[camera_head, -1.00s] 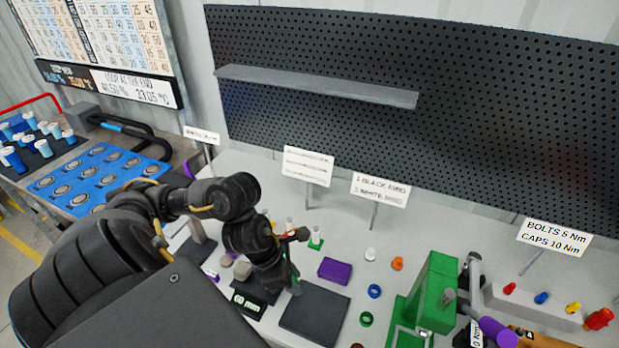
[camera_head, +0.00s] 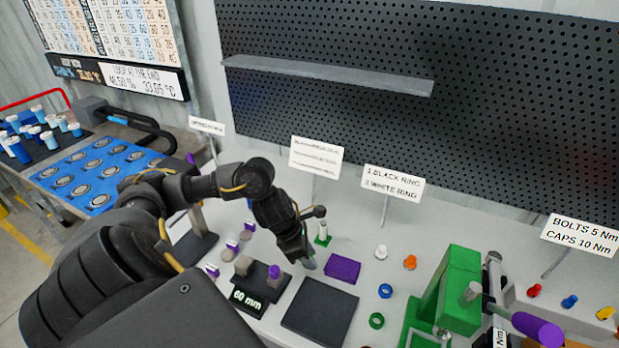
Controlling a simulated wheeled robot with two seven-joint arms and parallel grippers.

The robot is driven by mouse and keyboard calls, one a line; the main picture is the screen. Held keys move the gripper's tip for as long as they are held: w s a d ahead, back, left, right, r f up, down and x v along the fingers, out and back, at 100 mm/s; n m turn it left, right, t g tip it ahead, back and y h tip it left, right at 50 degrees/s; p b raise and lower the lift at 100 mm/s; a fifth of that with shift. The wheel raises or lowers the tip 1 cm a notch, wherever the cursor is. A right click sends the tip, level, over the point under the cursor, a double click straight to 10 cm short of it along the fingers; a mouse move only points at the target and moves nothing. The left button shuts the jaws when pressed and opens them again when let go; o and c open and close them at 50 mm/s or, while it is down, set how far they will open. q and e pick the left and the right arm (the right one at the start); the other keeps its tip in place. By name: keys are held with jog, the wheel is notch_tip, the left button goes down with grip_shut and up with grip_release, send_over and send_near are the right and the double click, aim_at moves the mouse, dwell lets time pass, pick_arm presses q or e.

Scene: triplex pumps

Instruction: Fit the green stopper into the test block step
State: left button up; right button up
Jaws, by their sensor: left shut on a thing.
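My left gripper (camera_head: 306,257) is shut on a small grey-green piece (camera_head: 310,264) at its fingertips, most likely the green stopper. Most of the piece is hidden by the fingers. The gripper is just left of a purple block (camera_head: 342,268) and behind the dark square mat (camera_head: 320,310). I cannot tell which thing is the test block. My right gripper is not in view.
A green press (camera_head: 455,290) with a purple-handled tool (camera_head: 537,329) stands at the right. Sign posts and a pegboard (camera_head: 480,110) stand behind. The mat is bare.

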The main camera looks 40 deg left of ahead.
pick_arm(q)
jog(key=shift+w+a+f, duration=0.2)
jog(key=shift+w+f, duration=0.1)
jog(key=shift+f, duration=0.2)
notch_tip(320, 180, down, 2)
jog(key=shift+f+p, duration=0.1)
jog(key=shift+p, duration=0.5)
jog(key=shift+f, duration=0.4)
jog(key=shift+f, duration=0.1)
jog(key=o, duration=0.5)
jog(key=shift+o, duration=0.9)
